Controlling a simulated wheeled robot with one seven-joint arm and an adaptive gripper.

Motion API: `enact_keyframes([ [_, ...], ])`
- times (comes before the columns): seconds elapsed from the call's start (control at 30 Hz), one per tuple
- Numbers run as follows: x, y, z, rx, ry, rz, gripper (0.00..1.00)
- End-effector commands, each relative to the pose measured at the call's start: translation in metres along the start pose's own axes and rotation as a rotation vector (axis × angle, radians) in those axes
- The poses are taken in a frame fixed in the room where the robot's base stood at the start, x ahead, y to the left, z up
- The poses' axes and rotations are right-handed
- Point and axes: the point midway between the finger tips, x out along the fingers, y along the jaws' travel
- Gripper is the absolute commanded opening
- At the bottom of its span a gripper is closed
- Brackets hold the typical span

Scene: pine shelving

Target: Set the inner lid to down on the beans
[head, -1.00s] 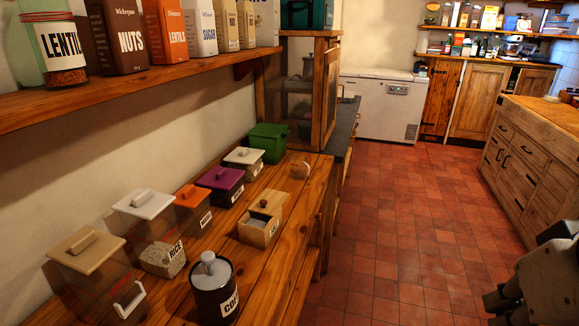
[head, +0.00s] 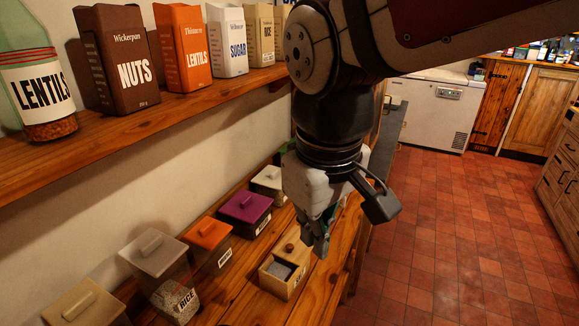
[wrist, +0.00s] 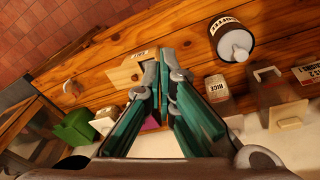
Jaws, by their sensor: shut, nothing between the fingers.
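My gripper (head: 318,240) hangs above the shelf counter, beyond the open wooden box, shut and empty. In the wrist view, its teal fingers (wrist: 166,62) meet at the tips. Lidded containers stand along the wall: tan lid (head: 82,306), grey lid marked RICE (head: 153,252), orange lid (head: 209,233), purple lid (head: 246,205), pale lid (head: 270,181). I cannot read a beans label in any view, so I cannot tell which holds the beans. A pale wooden box (head: 268,283) has grey contents and a small knob at its far end. No inner lid can be made out separately.
A black coffee canister (wrist: 226,31) with a white lid stands on the counter in the wrist view. A green bin (wrist: 75,130) is near the far end. The upper shelf (head: 110,115) holds several boxes and a lentils jar (head: 45,85). Red tiled floor (head: 420,230) is open to the right.

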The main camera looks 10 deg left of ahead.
Motion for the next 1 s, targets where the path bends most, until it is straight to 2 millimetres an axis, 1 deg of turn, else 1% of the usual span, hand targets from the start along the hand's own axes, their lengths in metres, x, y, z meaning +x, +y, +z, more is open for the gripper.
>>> enact_keyframes([
  [0.03,-0.004,-0.031,-0.014,-0.091,-0.024,-0.024,0.0],
  [0.07,-0.004,-0.045,-0.022,-0.137,-0.034,-0.036,0.0],
  [0.1,-0.004,-0.064,-0.031,-0.195,-0.045,-0.05,0.0],
  [0.2,-0.002,-0.106,-0.045,-0.312,-0.07,-0.082,0.0],
  [0.3,-0.001,-0.136,-0.053,-0.391,-0.086,-0.105,0.0],
  [0.33,0.0,-0.142,-0.055,-0.406,-0.089,-0.11,0.0],
  [0.43,0.003,-0.154,-0.058,-0.438,-0.096,-0.12,0.0],
  [0.53,0.009,-0.158,-0.057,-0.447,-0.099,-0.123,0.0],
  [0.63,0.021,-0.159,-0.056,-0.446,-0.101,-0.124,0.0],
  [0.77,0.044,-0.161,-0.052,-0.447,-0.102,-0.124,0.0],
  [1.0,0.09,-0.166,-0.046,-0.445,-0.102,-0.123,0.0],
])
